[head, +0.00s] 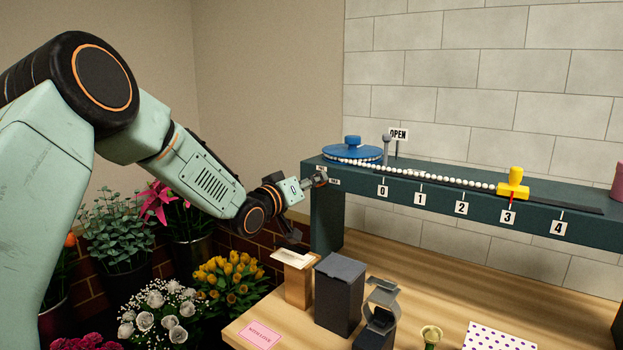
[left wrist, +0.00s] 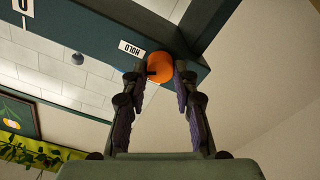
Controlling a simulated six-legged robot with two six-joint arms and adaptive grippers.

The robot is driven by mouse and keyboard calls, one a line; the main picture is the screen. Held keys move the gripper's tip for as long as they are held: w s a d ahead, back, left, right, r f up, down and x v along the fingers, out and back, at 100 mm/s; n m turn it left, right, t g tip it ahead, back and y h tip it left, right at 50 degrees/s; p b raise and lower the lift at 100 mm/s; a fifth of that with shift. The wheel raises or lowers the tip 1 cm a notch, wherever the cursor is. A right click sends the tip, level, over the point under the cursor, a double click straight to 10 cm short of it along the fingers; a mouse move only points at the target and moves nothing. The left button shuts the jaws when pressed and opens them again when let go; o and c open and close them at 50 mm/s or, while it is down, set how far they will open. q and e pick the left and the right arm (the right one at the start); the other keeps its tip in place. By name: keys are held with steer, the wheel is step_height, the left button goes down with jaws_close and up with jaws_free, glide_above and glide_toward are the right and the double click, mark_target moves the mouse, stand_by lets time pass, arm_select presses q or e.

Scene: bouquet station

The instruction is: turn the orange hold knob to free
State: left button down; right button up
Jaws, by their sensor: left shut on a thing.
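The orange hold knob (left wrist: 160,68) shows in the left wrist view, on the end of the dark green beam beside a HOLD label (left wrist: 131,48). My left gripper (left wrist: 161,80) has one finger on each side of the knob and is shut on it. In the head view my left gripper (head: 318,179) is at the left end of the beam (head: 450,203), and the knob is hidden there. I cannot read which way the knob is turned. My right gripper is not in view.
On the beam are a blue wheel (head: 352,152), an OPEN sign (head: 398,134), a string of white beads (head: 440,178) and a yellow slider (head: 513,184) at mark 3. Below, a dark box (head: 340,290) stands on the wooden table. Flowers (head: 230,281) stand at the lower left.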

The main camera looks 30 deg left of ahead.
arm_select(q)
steer(key=n+p, duration=0.2)
steer(key=n, duration=1)
steer(key=shift+a, duration=0.1)
stand_by(0.4)
steer(key=c, duration=1)
jaws_free()
steer(key=shift+w+f, duration=0.1)
steer(key=shift+c, duration=0.2)
